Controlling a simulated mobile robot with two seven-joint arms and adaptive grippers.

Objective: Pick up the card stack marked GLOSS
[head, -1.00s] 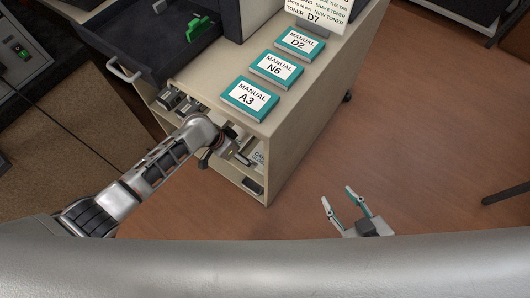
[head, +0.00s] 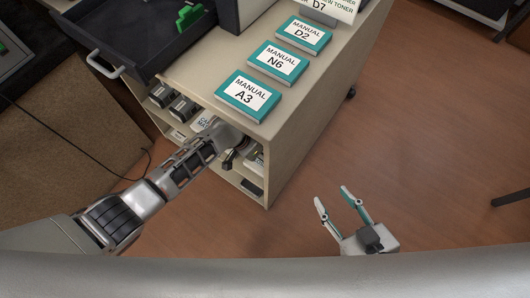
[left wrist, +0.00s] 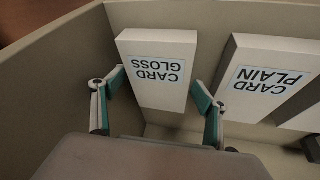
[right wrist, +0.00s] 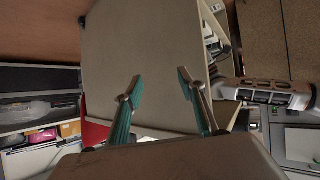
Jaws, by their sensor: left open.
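The card stack marked GLOSS (left wrist: 160,98) is a pale block with a white label, upside down in the left wrist view. It stands in a cabinet compartment, near its left wall. My left gripper (left wrist: 160,84) is open, with one teal-padded finger on each side of the stack's near part; whether they touch it I cannot tell. In the head view my left gripper (head: 240,158) is at the cabinet's open side, its fingertips mostly hidden. My right gripper (head: 332,194) is open and empty over the floor; it also shows in the right wrist view (right wrist: 160,76).
The card stack marked PLAIN (left wrist: 262,80) stands to the right of GLOSS, with a gap between. Manuals A3 (head: 247,96), N6 (head: 278,63) and D2 (head: 304,34) lie on the cabinet top (head: 215,65). An open dark drawer (head: 140,45) juts out above left.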

